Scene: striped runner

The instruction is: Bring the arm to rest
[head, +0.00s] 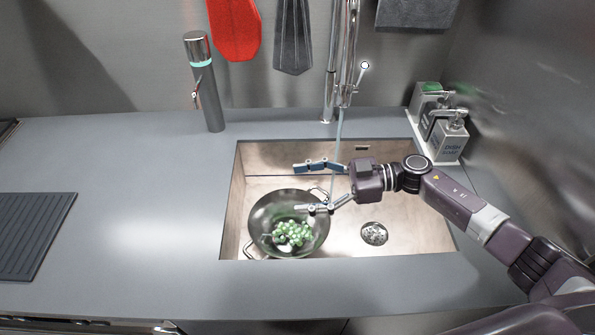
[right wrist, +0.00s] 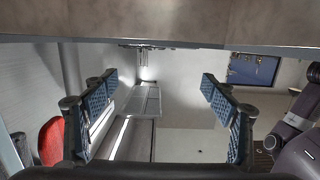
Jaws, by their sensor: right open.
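My right gripper (head: 301,189) reaches in from the right over the sink. Its two fingers are spread apart with nothing between them, and it hangs above the far side of a round metal pan (head: 259,214). The open fingers also show in the right wrist view (right wrist: 158,79), with no object between them. The pan sits in the left part of the sink and holds a bunch of green grapes (head: 293,234). My left gripper is not in view.
The metal sink (head: 420,215) has a drain (head: 374,233) at right. The tap (head: 345,50) stands behind, with a thin stream falling close to my gripper. Soap bottles (head: 450,137) stand at the back right. A grey cylinder dispenser (head: 206,85) stands behind left. The left counter (head: 140,210) has clear room.

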